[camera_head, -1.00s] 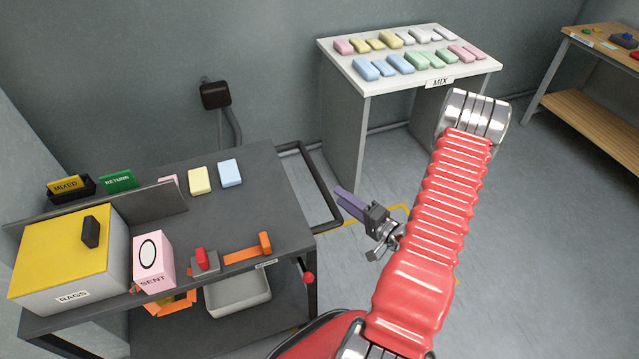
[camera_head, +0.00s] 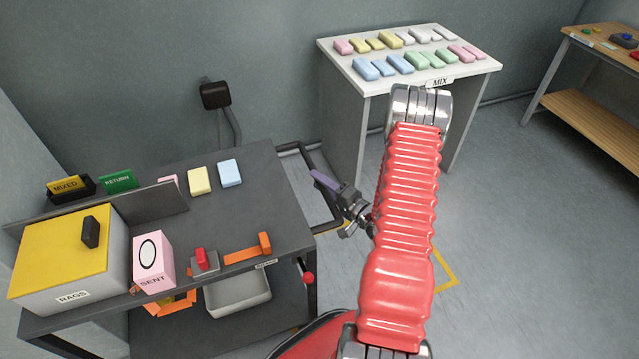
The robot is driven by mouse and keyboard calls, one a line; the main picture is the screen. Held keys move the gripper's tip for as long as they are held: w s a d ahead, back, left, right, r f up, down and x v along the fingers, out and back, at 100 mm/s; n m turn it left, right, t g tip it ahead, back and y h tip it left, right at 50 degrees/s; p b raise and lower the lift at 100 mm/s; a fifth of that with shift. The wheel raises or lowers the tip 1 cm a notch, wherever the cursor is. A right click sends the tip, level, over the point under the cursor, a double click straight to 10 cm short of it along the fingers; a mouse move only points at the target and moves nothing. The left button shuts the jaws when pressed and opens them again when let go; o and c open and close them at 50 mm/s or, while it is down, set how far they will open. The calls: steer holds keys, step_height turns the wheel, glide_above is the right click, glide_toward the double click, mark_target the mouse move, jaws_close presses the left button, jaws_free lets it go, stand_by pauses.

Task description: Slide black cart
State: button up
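The black cart (camera_head: 268,181) stands at the left, a dark two-level trolley with a tubular push handle (camera_head: 327,190) on its right side. My gripper (camera_head: 323,182) is at that handle, with its purple fingers pointing up and left over the bar. In this view the fingers overlap the handle; I cannot tell whether they touch it or how far apart they are. A small red knob (camera_head: 308,278) sticks out at the cart's front right corner.
The cart carries a yellow-lidded RAGS box (camera_head: 60,280), a pink SENT box (camera_head: 153,262), soap-like bars and signs. A white MIX table (camera_head: 352,72) with colored bars stands behind my arm. A wooden bench (camera_head: 590,105) is at far right. Floor between is clear.

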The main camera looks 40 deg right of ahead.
steer(key=shift+c, duration=0.5)
jaws_close()
steer(key=shift+a, duration=0.15)
